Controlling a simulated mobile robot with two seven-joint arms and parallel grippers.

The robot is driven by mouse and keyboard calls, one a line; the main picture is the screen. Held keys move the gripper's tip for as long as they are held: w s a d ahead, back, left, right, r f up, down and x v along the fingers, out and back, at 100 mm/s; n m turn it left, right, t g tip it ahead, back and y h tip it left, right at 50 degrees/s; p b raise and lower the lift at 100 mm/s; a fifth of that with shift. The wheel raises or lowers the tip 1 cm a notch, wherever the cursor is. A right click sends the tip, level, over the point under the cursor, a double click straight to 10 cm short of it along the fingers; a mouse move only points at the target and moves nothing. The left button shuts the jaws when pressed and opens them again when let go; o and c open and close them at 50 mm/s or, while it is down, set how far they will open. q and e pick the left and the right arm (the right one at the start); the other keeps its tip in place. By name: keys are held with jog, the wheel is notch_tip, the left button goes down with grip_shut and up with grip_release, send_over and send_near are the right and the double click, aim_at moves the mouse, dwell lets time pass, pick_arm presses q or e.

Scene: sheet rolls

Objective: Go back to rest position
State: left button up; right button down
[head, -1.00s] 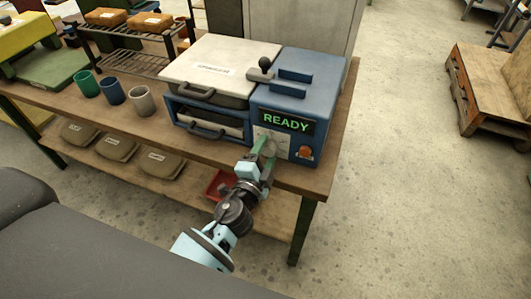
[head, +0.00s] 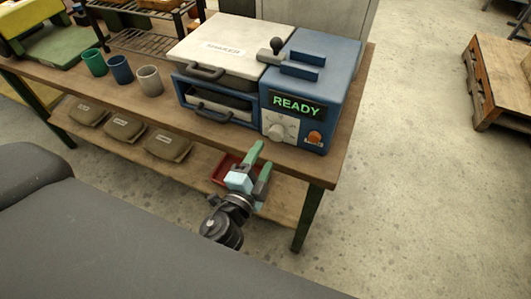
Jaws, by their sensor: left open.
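My left gripper (head: 260,165) is open and empty. Its two green-tipped fingers point up toward the table's front edge, just below the blue machine (head: 310,75). It is apart from the machine's round white dial (head: 281,127). The machine's screen (head: 297,105) reads READY in green, and an orange button (head: 315,137) sits below the screen. My right gripper is not in view.
The machine stands on a wooden workbench (head: 215,135). Green, blue and grey cups (head: 149,80) stand left of it. A lower shelf holds tan bags (head: 168,147) and a red tray (head: 224,170). Open floor lies to the right, before a wooden crate (head: 500,75).

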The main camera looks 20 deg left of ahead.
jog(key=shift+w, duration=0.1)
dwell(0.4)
pick_arm(q)
jog(key=s+a+f+n+g+p, duration=0.1)
jog(key=s+f+n+g, duration=0.2)
jog(key=s, duration=0.6)
jog(key=s+a+f+n+g+h+p, duration=0.1)
jog(key=s+f+n, duration=0.4)
jog(key=s, duration=0.5)
jog(key=s+a+f+n+g+p, duration=0.2)
jog(key=s+f+n+g+p, duration=0.1)
jog(key=s+f, duration=0.4)
jog(key=shift+s+f+n+g, duration=0.35)
jog(key=shift+s+n+g, duration=0.45)
jog(key=shift+s+g, duration=0.35)
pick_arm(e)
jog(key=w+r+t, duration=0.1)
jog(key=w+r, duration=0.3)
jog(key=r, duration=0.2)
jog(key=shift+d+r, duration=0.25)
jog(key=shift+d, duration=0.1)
pick_arm(q)
jog(key=shift+a, duration=0.1)
